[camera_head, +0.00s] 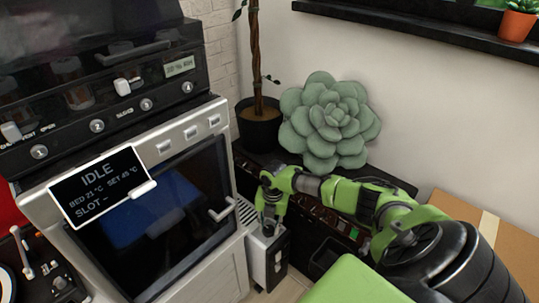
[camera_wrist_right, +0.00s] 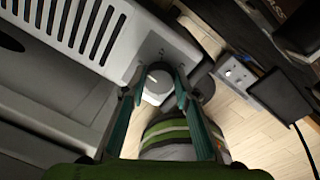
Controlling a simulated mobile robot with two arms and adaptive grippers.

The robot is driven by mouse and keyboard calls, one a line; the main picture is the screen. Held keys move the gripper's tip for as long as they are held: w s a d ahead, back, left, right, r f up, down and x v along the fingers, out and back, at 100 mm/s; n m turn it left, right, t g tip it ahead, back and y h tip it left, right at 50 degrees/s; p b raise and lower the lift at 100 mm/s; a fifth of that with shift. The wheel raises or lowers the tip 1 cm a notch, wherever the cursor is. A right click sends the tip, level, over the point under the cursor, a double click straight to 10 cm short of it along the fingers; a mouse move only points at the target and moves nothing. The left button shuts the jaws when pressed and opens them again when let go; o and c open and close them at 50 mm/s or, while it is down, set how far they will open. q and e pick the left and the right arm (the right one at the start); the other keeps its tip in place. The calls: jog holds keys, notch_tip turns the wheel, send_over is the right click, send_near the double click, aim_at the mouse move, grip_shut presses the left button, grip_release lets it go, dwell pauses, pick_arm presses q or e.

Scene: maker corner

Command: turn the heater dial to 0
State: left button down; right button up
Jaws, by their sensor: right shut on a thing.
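The heater is a pale box with a slotted top grille; it stands low beside the big machine in the head view (camera_head: 257,262) and fills the upper left in the wrist view (camera_wrist_right: 112,62). Its round grey dial (camera_wrist_right: 158,78) sits on the panel, with small marks near it that I cannot read. My right gripper (camera_head: 268,222) reaches down to the heater. In the wrist view my right gripper's fingers (camera_wrist_right: 159,88) are shut on the dial, one on each side. The dial is hidden in the head view. My left gripper is not in view.
A large machine (camera_head: 192,267) with a glass door and a display reading IDLE stands left of the heater. A plant pot (camera_head: 259,132) and a green succulent-shaped cushion (camera_head: 330,122) are behind. A socket strip (camera_wrist_right: 236,72) and a dark box (camera_wrist_right: 282,95) lie near the heater.

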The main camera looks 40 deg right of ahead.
aim_at(271, 228)
pick_arm(q)
jog(key=shift+r, duration=0.45)
pick_arm(e)
jog(key=shift+a+n, duration=0.1)
jog(key=shift+n, duration=0.3)
jog(key=o, duration=1.1)
jog(key=r, duration=1.2)
jog(key=shift+s+d, duration=0.25)
jog(key=shift+s, duration=0.05)
